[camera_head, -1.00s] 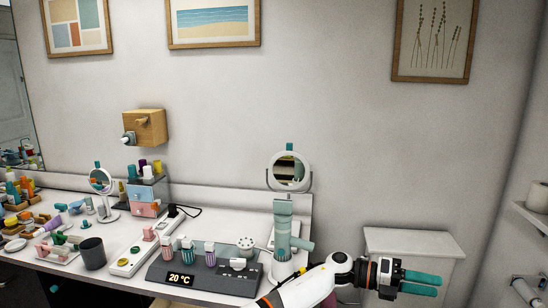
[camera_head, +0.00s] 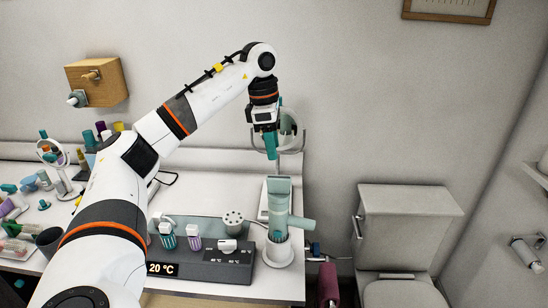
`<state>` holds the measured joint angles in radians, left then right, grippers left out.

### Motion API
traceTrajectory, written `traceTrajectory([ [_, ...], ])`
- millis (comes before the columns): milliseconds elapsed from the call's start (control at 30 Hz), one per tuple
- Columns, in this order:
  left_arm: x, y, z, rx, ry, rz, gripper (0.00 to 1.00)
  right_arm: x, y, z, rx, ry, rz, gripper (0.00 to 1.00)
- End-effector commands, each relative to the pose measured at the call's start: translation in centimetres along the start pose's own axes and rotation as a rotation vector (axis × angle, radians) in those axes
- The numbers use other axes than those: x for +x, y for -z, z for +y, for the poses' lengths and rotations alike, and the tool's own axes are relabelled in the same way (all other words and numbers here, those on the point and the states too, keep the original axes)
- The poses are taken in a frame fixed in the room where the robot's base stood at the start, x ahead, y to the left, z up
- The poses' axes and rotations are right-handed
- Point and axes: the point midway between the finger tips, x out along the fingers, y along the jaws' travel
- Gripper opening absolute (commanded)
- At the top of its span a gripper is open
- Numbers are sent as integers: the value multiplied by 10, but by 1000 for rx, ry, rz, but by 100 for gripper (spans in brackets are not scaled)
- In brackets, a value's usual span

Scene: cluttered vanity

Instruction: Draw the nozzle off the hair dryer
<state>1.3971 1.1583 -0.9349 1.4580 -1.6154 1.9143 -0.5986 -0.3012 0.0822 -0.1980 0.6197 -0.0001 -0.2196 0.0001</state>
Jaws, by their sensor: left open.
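The teal hair dryer (camera_head: 276,212) stands upright in a white round holder (camera_head: 278,254) at the counter's right end, its handle pointing right. The wider teal piece at its top, which looks like the nozzle (camera_head: 279,185), is on the dryer. My left gripper (camera_head: 271,150) points down above the dryer, apart from it, in front of the round mirror (camera_head: 291,130). Its teal fingers are open, though they overlap in this view, and nothing shows between them. My right gripper is not in view.
A grey panel (camera_head: 205,262) with a 20 °C display and several small items lies left of the dryer. A dark cup (camera_head: 49,241) and a small mirror (camera_head: 54,152) stand farther left. A white toilet (camera_head: 408,215) is to the right. The air around the dryer's top is clear.

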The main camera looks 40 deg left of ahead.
Motion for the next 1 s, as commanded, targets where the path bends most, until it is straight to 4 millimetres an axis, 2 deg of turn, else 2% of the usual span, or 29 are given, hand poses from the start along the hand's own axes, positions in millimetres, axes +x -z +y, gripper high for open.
traceTrajectory([
  [300,57,0,1,-1,-5,-1,46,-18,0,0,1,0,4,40],
  [500,89,1,1,-1,-4,0,46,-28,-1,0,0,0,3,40],
  [700,105,1,1,0,-2,3,46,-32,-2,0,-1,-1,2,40],
  [1000,108,1,0,0,-1,4,46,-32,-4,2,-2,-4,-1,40],
])
